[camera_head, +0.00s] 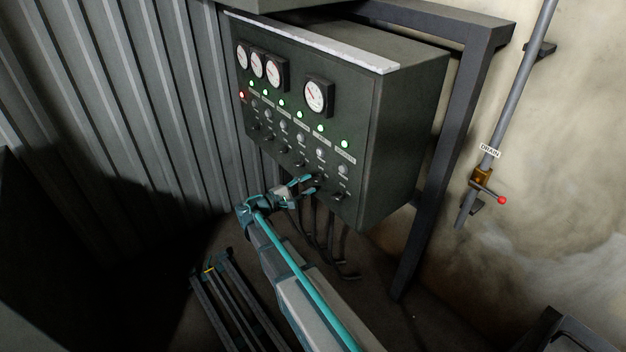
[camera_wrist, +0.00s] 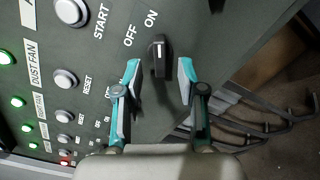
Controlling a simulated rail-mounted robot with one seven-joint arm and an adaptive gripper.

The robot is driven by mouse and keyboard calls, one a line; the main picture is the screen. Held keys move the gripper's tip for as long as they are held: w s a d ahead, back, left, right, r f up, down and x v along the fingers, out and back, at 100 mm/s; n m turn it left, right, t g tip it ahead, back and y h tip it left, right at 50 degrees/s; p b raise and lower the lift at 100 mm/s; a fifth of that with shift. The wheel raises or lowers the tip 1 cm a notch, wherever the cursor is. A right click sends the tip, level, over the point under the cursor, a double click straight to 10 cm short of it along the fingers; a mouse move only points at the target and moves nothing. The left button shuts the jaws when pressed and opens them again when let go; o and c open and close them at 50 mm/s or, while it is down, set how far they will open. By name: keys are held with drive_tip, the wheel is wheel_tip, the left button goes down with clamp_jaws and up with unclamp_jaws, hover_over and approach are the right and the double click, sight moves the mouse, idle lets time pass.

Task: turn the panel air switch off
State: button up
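The grey-green control panel (camera_head: 312,115) carries gauges, lit green lamps, pale buttons and a bottom row of dark switches. In the wrist view a black rotary switch (camera_wrist: 158,62) stands out from the panel, beside the words OFF and ON. Its white mark lies at its upper end, toward the side of ON. The name label (camera_wrist: 28,14) at the upper left is cut off and shows only an "A". My gripper (camera_wrist: 158,82) is open, one finger on each side of this switch with visible gaps.
A START button (camera_wrist: 72,12) and the DUST FAN label (camera_wrist: 37,66) with its button are close by. Several dark cables (camera_head: 325,240) hang below the panel. A dark frame post (camera_head: 440,170) and a DRAIN pipe with a red-tipped valve (camera_head: 487,182) stand to the right.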

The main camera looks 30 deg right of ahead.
sight(314, 181)
drive_tip(key=shift+p+x, duration=0.3)
drive_tip(key=shift+x, duration=1.35)
clamp_jaws()
